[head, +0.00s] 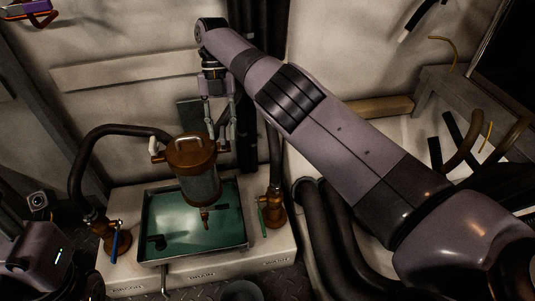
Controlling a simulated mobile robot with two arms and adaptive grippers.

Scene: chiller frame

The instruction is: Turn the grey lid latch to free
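A canister (199,185) with a round copper-brown lid (190,150) stands above a green-bottomed tray. A small pale latch-like part (154,146) shows at the lid's left edge; I cannot tell whether it is the grey lid latch. My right gripper (220,128) points down at the lid's right edge, its two fingers apart. Whether a fingertip touches the lid or a latch there is too small to tell, and the fingers partly hide that side. My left gripper is not in view.
The tray (243,222) sits on a pale base. Brown pipe fittings stand on both sides, with a blue-handled valve (115,243) at left and a green-handled one (264,217) at right. A dark hose (85,160) arches at left. Thick dark hoses (318,225) run at right below my arm.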

